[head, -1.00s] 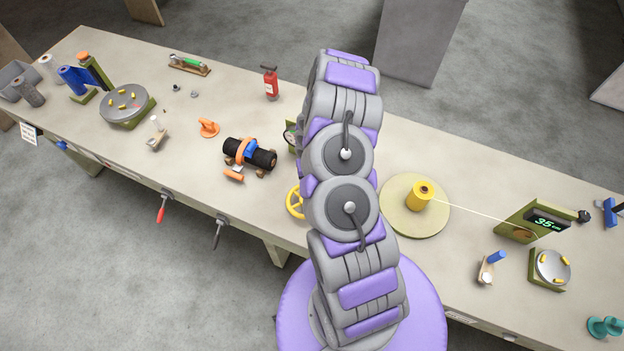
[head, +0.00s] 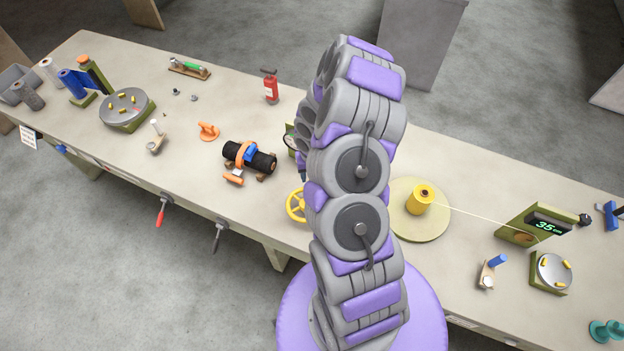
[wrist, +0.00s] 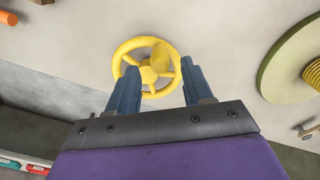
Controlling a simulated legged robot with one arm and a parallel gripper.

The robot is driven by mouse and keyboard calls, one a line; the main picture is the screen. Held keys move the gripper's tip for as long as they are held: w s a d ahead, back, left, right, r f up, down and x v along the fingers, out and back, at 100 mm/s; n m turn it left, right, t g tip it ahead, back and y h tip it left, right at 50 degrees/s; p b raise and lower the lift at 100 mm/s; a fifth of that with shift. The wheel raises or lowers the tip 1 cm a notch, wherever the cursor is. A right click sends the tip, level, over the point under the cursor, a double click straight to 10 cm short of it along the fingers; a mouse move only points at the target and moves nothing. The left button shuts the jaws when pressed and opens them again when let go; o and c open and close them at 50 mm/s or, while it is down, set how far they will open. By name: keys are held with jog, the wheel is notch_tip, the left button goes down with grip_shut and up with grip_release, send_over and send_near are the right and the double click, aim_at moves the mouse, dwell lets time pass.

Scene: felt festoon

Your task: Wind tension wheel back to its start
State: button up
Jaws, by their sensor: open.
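The tension wheel is a yellow spoked handwheel (wrist: 126,50) with a knob on its rim, seen in the wrist view just beyond my fingertips. In the head view the yellow wheel (head: 296,206) shows near the bench's front edge, partly hidden by my arm. My gripper (wrist: 158,75) is open, its two blue-grey fingers apart, with the wheel's hub and lower rim showing between and beyond them. I cannot tell whether a finger touches the rim. In the head view my arm hides most of the gripper.
A yellow spool (head: 421,199) stands on a round pale disc (head: 432,231), its thread running to a green-framed display reading 35 (head: 543,226). A black roll with an orange band (head: 262,161) lies left of the wheel. A red extinguisher (head: 270,88) stands behind. Bench between is partly clear.

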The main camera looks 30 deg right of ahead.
notch_tip(320, 180, up, 11)
dwell(0.5)
jog(key=shift+w, duration=0.1)
dwell(0.3)
jog(key=s+a+r+m+b, duration=0.7)
jog(key=s+a+m+b, duration=0.2)
jog(key=a+m, duration=0.3)
jog(key=s+a+m+g+b, duration=0.1)
jog(key=s+a+m+b, duration=0.2)
jog(key=s+m, duration=0.6)
jog(key=s+a+m+b, duration=0.3)
jog(key=s+m+b, duration=0.2)
jog(key=s+m, duration=0.4)
jog(key=shift+s+a+f+m+g, duration=0.15)
jog(key=shift+s+f+m+g, duration=0.2)
jog(key=shift+m, duration=0.35)
